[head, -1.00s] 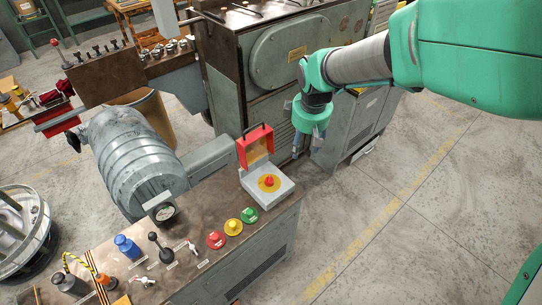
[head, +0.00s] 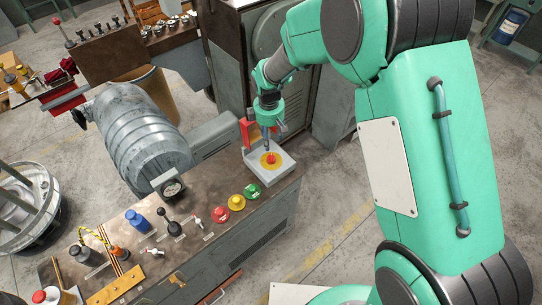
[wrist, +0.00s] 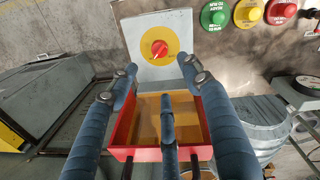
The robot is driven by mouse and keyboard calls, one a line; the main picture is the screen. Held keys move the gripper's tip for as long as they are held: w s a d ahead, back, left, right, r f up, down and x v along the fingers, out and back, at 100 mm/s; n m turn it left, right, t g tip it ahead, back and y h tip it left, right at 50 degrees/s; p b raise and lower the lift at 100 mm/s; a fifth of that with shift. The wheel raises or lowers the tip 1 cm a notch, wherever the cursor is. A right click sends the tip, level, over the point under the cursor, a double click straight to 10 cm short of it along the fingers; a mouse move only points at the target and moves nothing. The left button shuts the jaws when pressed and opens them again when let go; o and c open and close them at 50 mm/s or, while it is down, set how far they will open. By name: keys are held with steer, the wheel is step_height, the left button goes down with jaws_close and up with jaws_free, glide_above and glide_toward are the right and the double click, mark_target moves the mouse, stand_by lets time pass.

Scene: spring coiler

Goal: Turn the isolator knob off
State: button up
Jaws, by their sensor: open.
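The isolator knob (head: 270,158) is red with a yellow disc, on a pale grey box (head: 283,170) at the far right end of the bench. In the wrist view the knob (wrist: 159,48) faces me, and a pale line marks it. Its box has a raised red cover (head: 245,132) with an amber window, partly hidden behind my gripper in the head view. In the wrist view the cover (wrist: 122,153) lies between and beneath my fingers. My gripper (head: 268,147) is open and empty, fingers pointing down by the box. The knob sits beyond its fingertips (wrist: 160,80); contact with the cover is unclear.
Green (head: 251,190), yellow (head: 251,202) and red (head: 237,202) buttons stand beside the box. A black lever (head: 170,225), a gauge (head: 172,188) and a blue fitting (head: 136,219) are farther left. Open floor is at right.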

mark_target(271, 157)
steer(key=f, duration=0.9)
steer(key=w+f+b, duration=0.1)
steer(key=f, duration=0.3)
steer(key=shift+d+f, duration=0.1)
steer(key=shift+f, duration=0.25)
steer(key=shift+c, duration=0.5)
steer(key=c, duration=1.1)
